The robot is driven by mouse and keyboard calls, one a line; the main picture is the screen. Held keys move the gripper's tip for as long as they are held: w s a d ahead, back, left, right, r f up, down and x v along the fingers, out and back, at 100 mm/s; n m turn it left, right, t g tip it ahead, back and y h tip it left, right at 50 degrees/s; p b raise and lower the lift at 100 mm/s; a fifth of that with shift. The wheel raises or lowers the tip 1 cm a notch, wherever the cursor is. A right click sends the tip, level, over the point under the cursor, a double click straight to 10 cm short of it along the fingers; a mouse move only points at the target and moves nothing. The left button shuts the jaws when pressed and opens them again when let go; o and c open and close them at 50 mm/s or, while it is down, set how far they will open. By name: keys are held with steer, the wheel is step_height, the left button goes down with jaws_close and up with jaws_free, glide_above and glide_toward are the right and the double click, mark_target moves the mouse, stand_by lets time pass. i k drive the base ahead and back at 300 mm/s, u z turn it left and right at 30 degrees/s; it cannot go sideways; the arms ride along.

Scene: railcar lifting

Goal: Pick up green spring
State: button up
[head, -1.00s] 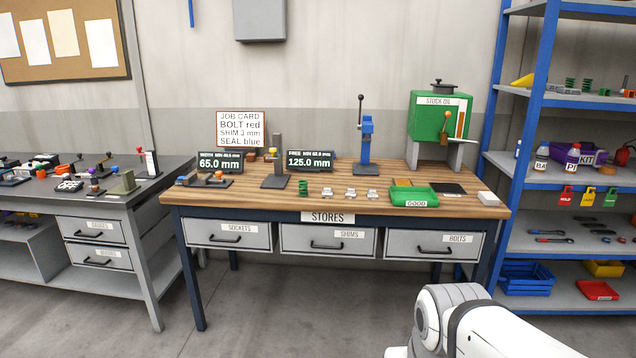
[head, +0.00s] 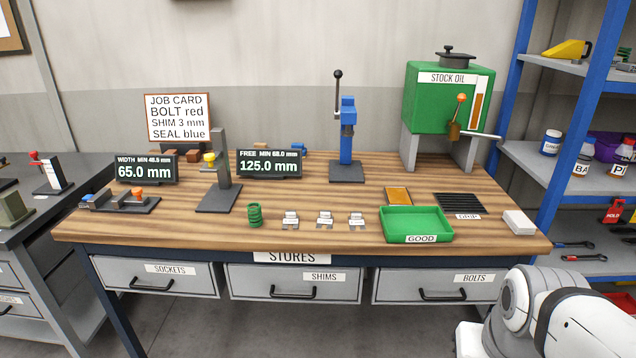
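The green spring (head: 255,215) stands upright on the wooden stores table (head: 180,228), near its front edge and left of the middle. Nothing touches it. It sits in front of the grey gauge stand and left of several small labelled metal pieces (head: 290,221). A white and grey part of my arm shows at the bottom right, well apart from the spring. My gripper is outside the view.
A green GOOD tray (head: 416,223) lies to the right. Behind stand a grey stand (head: 219,190), a 125.0 mm display (head: 269,163), a blue press (head: 346,140) and a green oil tank (head: 430,100). Drawers (head: 295,283) are under the tabletop.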

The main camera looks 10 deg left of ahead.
mark_target(254, 217)
steer(key=u, duration=0.35)
steer(key=i, duration=1.25)
steer(key=u, duration=1.45)
steer(key=i, duration=0.65)
steer(key=u, duration=0.2)
steer(key=k, duration=0.75)
steer(key=u, duration=0.2)
steer(key=i, duration=0.75)
steer(key=z, duration=0.05)
